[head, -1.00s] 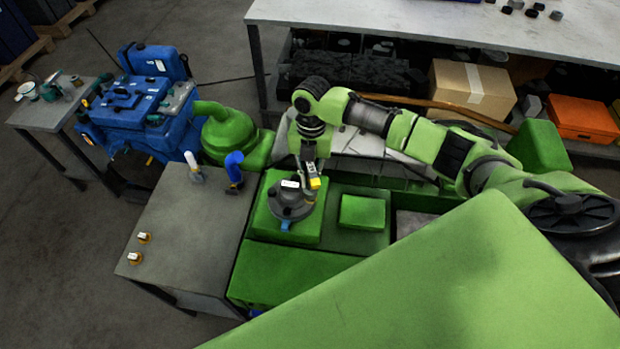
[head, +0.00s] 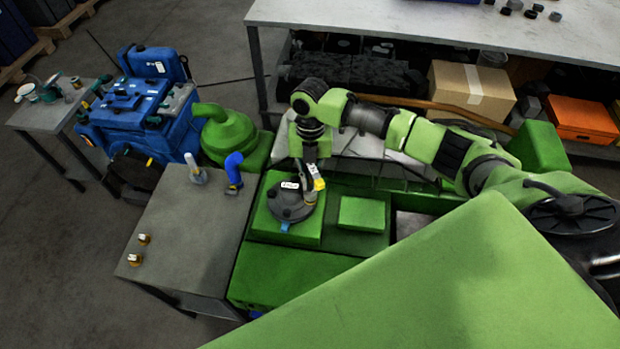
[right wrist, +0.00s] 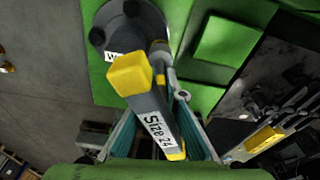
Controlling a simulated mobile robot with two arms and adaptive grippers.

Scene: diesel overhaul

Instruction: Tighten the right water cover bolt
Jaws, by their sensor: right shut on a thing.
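The water cover (head: 290,207) is a dark grey round part with a white label, lying on a green block. It shows at the top of the right wrist view (right wrist: 97,38). My right gripper (head: 311,168) is above the cover's right side, shut on a grey and yellow tool (head: 318,184). In the right wrist view the tool (right wrist: 152,118) reads "Size 24". A slim grey metal piece (right wrist: 160,62) stands beside it at the cover's right edge. The tool hides part of the cover, and I cannot tell whether it touches the right bolt. My left gripper is not in view.
A grey table (head: 190,240) at left holds a blue bent pipe (head: 234,168), a white-topped piece (head: 194,170) and two small brass parts. A raised green block (head: 362,213) is right of the cover. A workbench (head: 440,25) stands behind.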

